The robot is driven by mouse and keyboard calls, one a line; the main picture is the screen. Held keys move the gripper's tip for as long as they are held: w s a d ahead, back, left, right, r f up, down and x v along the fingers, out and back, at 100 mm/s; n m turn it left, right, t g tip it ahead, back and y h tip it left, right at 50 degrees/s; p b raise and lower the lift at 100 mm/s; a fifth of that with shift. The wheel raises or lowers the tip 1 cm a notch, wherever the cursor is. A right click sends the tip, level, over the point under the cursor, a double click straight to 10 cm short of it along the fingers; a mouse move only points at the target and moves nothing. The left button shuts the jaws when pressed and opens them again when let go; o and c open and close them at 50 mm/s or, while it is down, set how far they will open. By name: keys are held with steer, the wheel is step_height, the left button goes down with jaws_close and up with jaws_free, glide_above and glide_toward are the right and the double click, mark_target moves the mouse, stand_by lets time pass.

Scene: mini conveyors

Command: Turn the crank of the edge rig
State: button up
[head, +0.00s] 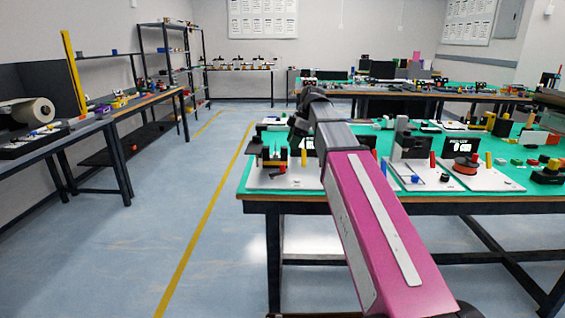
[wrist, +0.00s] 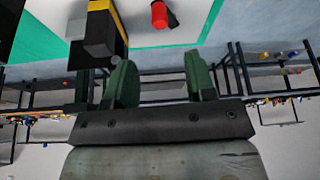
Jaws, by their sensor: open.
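In the head view a small rig (head: 272,157) with dark and yellow parts stands on a white base plate (head: 263,181) at the left front corner of the green-topped table. I take this for the edge rig; its crank cannot be made out clearly. My gripper is at the far end of my pink arm, dark and partly hidden there. In the wrist view my gripper (wrist: 160,80) has its two green fingers wide apart, with nothing between them. A black block with a yellow stripe (wrist: 104,22) is close beside the left finger. A red knob (wrist: 158,15) shows above the gap.
More rigs stand to the right of my arm, one with a display (head: 461,146). The blue floor (head: 150,225) to the left is open. A side bench (head: 60,140) stands along the left wall.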

mark_target(283, 164)
steer(key=x, duration=1)
steer(key=shift+a+f, duration=0.1)
steer(key=shift+f, duration=0.25)
steer(key=shift+s, duration=0.1)
steer(key=c, duration=0.9)
